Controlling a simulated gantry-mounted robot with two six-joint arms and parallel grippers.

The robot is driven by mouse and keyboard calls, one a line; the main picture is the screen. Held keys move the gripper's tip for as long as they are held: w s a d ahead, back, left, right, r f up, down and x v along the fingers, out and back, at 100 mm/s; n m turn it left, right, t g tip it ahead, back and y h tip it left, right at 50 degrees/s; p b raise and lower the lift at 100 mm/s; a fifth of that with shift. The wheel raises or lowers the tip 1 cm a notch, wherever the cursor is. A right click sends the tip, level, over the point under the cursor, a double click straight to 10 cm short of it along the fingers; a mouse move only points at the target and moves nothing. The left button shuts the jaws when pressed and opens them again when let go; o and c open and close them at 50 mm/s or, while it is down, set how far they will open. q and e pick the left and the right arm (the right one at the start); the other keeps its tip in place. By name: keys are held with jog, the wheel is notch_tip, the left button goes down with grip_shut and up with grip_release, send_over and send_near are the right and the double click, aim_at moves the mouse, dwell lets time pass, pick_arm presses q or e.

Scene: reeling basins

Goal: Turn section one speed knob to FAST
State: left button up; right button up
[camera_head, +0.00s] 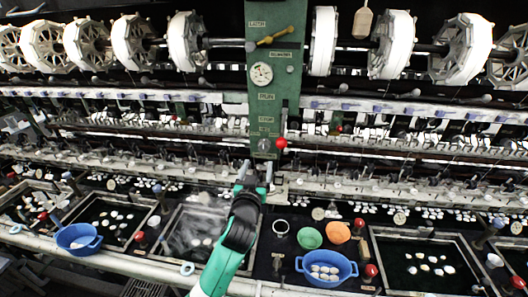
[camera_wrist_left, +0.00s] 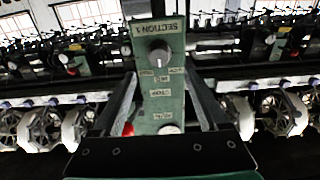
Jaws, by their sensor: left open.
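The green control panel (camera_head: 265,120) stands upright in the middle of the head view. The section one speed knob (camera_head: 264,145) is near its lower end, just above my left gripper (camera_head: 256,168). My left gripper is open and empty, its two fingers apart below the knob. In the left wrist view the panel appears upside down with a "SECTION 1" label, and the round grey knob (camera_wrist_left: 159,50) sits beyond and between the fingertips, apart from them. The small labels beside the knob are too blurred to read surely, and I cannot tell its pointer's setting. My right gripper is not in view.
A red-tipped lever (camera_head: 281,143) is close to the knob's right. A yellow-handled lever (camera_head: 273,37) and a round gauge (camera_head: 261,74) are higher up the panel. White reels (camera_head: 396,45) flank it. Below are water basins (camera_head: 425,262) and a blue bowl (camera_head: 327,270).

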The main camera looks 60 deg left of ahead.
aim_at(263, 149)
pick_arm(q)
jog(key=x, duration=0.9)
jog(key=shift+w, duration=0.2)
jog(key=c, duration=1.2)
jog(key=shift+m, duration=0.4)
jog(key=m+p, duration=0.1)
jog(key=m, duration=0.2)
jog(key=shift+r, duration=0.1)
jog(key=m+p, duration=0.1)
jog(key=m, duration=0.4)
jog(key=shift+p, duration=0.3)
